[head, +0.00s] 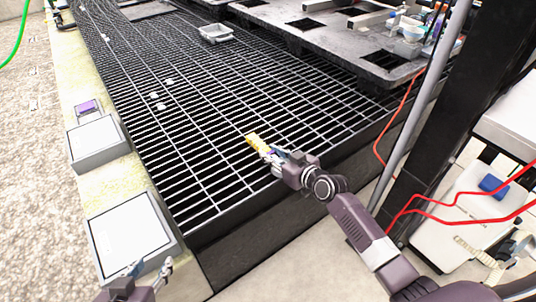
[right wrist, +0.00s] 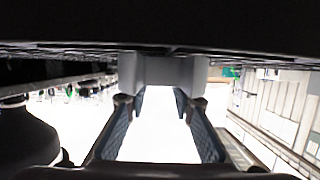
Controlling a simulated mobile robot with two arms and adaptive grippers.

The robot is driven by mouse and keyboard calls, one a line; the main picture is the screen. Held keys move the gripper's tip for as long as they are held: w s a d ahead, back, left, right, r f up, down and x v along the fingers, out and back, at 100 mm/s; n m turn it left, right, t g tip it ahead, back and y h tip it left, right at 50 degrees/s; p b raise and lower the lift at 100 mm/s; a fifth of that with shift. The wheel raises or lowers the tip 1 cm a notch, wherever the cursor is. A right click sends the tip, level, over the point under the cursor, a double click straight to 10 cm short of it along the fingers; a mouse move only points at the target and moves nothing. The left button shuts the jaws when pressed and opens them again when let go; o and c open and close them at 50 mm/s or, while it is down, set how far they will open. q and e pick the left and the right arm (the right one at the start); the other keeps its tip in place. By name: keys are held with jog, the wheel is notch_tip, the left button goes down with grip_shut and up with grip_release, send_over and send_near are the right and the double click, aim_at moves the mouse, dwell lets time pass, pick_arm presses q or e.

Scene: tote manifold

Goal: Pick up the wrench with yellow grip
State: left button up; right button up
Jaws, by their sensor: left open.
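A yellow piece (head: 257,142), which looks like the grip of the wrench, shows at the tips of my right gripper (head: 270,152) over the black grating. The rest of the wrench is hidden or too small to make out. In the right wrist view the two fingers (right wrist: 160,125) stand apart, with a pale grey block (right wrist: 160,72) across their far end. I cannot tell whether they grip anything. My left gripper (head: 151,272) is open and empty at the bottom left, by the lower pale box.
The black grating (head: 215,185) fills the middle. A grey tray (head: 215,33) lies on it further back. Two pale boxes (head: 97,141) (head: 130,232) stand along the left edge. A dark slotted platform (head: 300,45), a grey pole (head: 425,100) and red cables (head: 400,115) are on the right.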

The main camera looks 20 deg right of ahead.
grip_shut()
jog(key=shift+r, duration=0.15)
